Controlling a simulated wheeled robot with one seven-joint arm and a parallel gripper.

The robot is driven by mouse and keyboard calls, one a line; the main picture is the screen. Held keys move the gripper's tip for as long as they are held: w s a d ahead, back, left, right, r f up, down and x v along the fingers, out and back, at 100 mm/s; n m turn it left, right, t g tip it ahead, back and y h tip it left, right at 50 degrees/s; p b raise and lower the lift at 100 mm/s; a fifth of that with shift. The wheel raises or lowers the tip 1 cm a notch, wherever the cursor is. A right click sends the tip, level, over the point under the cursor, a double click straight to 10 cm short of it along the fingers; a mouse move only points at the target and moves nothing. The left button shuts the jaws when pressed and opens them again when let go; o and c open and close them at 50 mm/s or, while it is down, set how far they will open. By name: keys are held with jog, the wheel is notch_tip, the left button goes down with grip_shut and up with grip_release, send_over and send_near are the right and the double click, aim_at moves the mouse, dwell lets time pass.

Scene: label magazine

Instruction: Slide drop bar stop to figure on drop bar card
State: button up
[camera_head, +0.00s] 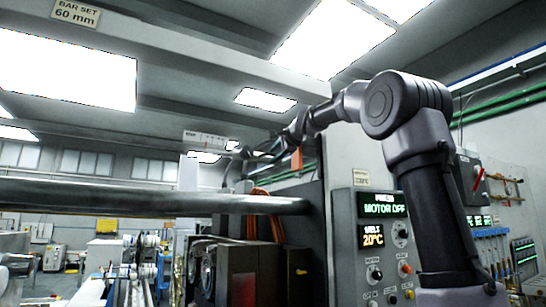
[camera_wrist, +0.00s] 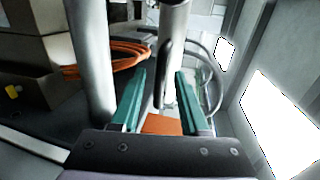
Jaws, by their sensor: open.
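The drop bar card (camera_head: 76,13), at the top left of the head view, reads "BAR SET 60 mm". My gripper (camera_head: 252,155) is raised beside a small white plate with markings (camera_head: 205,139). In the wrist view my gripper (camera_wrist: 160,74) is open, with two teal fingers apart. A thin dark upright piece (camera_wrist: 163,68) shows between the fingertips, in front of a pale round bar (camera_wrist: 173,22). An orange block (camera_wrist: 162,125) shows lower, between the fingers. I cannot tell which piece is the drop bar stop, nor whether the fingers touch anything.
A thick grey bar (camera_head: 130,197) crosses the head view below my gripper. Dark machine blocks (camera_head: 245,270) and orange hoses (camera_wrist: 125,52) are close by. A control panel (camera_head: 382,250) reads "MOTOR OFF" and "MELT 20°C". A pale wall lies at right in the wrist view.

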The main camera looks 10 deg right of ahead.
jog(key=shift+w+a+f, duration=0.1)
jog(key=shift+w+a, duration=0.15)
jog(key=shift+w, duration=0.2)
grip_shut()
dwell(1.2)
